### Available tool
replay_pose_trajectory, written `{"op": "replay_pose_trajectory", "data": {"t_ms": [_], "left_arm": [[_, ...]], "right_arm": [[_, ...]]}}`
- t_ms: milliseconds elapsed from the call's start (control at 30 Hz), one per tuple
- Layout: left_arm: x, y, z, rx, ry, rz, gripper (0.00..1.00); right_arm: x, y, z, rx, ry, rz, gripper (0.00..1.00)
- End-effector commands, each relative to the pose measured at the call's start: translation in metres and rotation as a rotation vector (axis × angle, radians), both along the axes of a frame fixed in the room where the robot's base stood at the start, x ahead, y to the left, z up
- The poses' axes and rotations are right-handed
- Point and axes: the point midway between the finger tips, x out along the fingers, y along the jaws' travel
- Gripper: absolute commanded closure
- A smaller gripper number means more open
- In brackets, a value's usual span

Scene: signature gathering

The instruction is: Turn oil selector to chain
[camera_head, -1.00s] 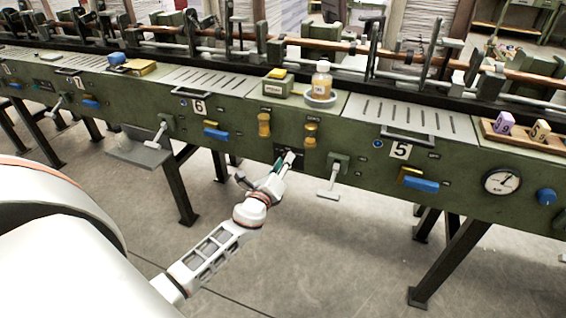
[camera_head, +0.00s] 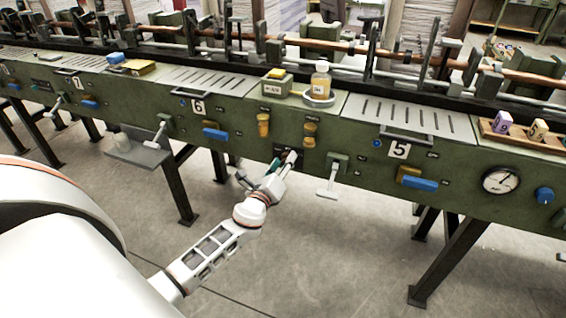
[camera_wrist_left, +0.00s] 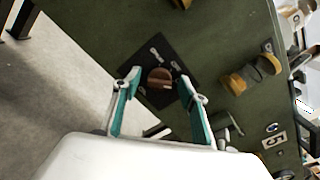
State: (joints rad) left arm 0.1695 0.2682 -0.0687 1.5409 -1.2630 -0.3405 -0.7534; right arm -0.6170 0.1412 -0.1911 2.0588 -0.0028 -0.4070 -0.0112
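The oil selector is a brown round knob (camera_wrist_left: 159,78) on a black plate (camera_wrist_left: 148,56) with small white labels, in the left wrist view. The labels are too small to read, so I cannot tell which one the knob points at. My left gripper (camera_wrist_left: 160,80) is open, with one teal-padded finger on each side of the knob, apparently apart from it. In the head view my left gripper (camera_head: 269,168) is at the green front panel (camera_head: 350,130) and mostly hides the plate. My right gripper is not in view.
A grey lever with a pale foot (camera_head: 331,180) sticks out further right. A bottle (camera_head: 320,80) stands on top. Blue handles (camera_head: 421,184) line the front. The floor below is open between dark legs.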

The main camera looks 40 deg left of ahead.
Motion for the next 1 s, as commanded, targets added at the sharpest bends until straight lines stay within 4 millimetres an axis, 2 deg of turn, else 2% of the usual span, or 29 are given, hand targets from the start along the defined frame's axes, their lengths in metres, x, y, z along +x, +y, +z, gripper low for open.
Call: {"op": "replay_pose_trajectory", "data": {"t_ms": [200, 333, 800, 1000], "left_arm": [[-0.002, 0.0, 0.0, -0.001, 0.0, 0.0, 0.57], [-0.013, -0.003, -0.001, 0.0, 0.001, 0.0, 0.57], [-0.098, -0.023, -0.001, -0.001, 0.001, 0.0, 0.57], [-0.114, -0.027, 0.0, 0.0, 0.0, 0.0, 0.57]], "right_arm": [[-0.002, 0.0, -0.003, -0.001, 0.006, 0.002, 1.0], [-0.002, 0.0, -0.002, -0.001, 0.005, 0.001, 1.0], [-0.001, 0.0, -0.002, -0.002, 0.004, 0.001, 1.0], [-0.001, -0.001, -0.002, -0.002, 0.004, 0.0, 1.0]]}}
